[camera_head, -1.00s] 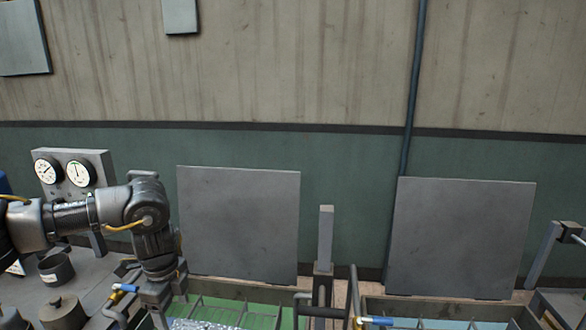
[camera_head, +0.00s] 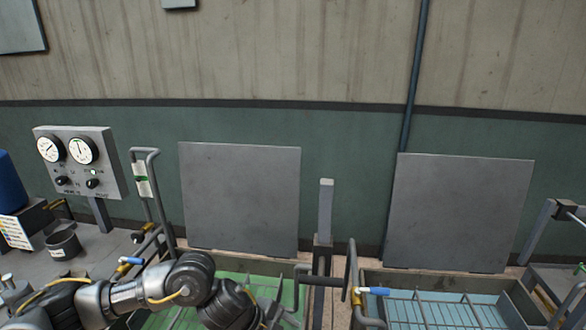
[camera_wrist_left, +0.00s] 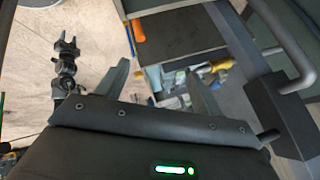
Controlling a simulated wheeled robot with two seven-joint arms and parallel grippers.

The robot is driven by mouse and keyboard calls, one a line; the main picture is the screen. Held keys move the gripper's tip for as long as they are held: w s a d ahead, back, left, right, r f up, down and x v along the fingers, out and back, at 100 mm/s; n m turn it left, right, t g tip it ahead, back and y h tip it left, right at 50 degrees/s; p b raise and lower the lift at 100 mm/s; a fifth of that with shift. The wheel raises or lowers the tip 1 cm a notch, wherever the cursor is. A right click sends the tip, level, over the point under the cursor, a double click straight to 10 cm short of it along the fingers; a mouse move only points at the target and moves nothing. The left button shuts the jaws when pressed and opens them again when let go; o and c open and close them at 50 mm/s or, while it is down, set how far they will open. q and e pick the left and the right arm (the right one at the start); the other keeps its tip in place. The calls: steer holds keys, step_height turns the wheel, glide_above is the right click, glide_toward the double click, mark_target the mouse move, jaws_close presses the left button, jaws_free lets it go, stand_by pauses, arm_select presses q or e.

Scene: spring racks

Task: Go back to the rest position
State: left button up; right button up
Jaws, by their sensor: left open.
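My left arm (camera_head: 185,285) reaches in from the lower left of the head view, bent in front of the green tray (camera_head: 215,264). Its gripper is below the picture's edge there. In the left wrist view my left gripper (camera_wrist_left: 156,72) has its two fingers spread apart with nothing between them. Beyond the fingers is an open drawer or box (camera_wrist_left: 185,48) with small tools and coloured items, lower than the gripper. My right arm and gripper do not show in the head view.
A gauge panel (camera_head: 108,150), a dark pot (camera_head: 62,245) and a blue cylinder (camera_head: 10,182) stand left. A blue wire tray (camera_head: 450,303) is right. Bent pipe handles (camera_head: 150,200) rise near the trays.

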arm_select(q)
steer(key=s+d+r+n+t+h, duration=0.3)
steer(key=s+d+n+t+h, duration=0.15)
steer(key=d+n, duration=0.2)
steer(key=s+a+f+n+t+y, duration=0.1)
steer(key=a+f+n+y, duration=0.2)
steer(key=a+n, duration=0.3)
steer(key=s+a+f+n+t+y, duration=0.2)
steer(key=a+f+n+y, duration=0.2)
steer(key=a, duration=0.4)
steer(key=s+a+f+n+g+y, duration=0.2)
steer(key=s+a+f+n+g, duration=0.15)
steer(key=s+a, duration=0.45)
steer(key=s+a+f+n+g+y, duration=0.2)
steer(key=s+a+f, duration=0.3)
steer(key=s+a, duration=0.25)
step_height(320, 180, down, 32)
steer(key=s+f+g+b, duration=0.1)
steer(key=s+b, duration=0.2)
steer(key=b, duration=0.3)
steer(key=s+a+f+g+b, duration=0.1)
steer(key=s+f+b, duration=0.3)
steer(key=s+f, duration=1.1)
step_height(320, 180, down, 2)
steer(key=shift+s+a+f+m+g, duration=0.2)
steer(key=shift+a+m+g, duration=0.15)
steer(key=shift+a, duration=0.3)
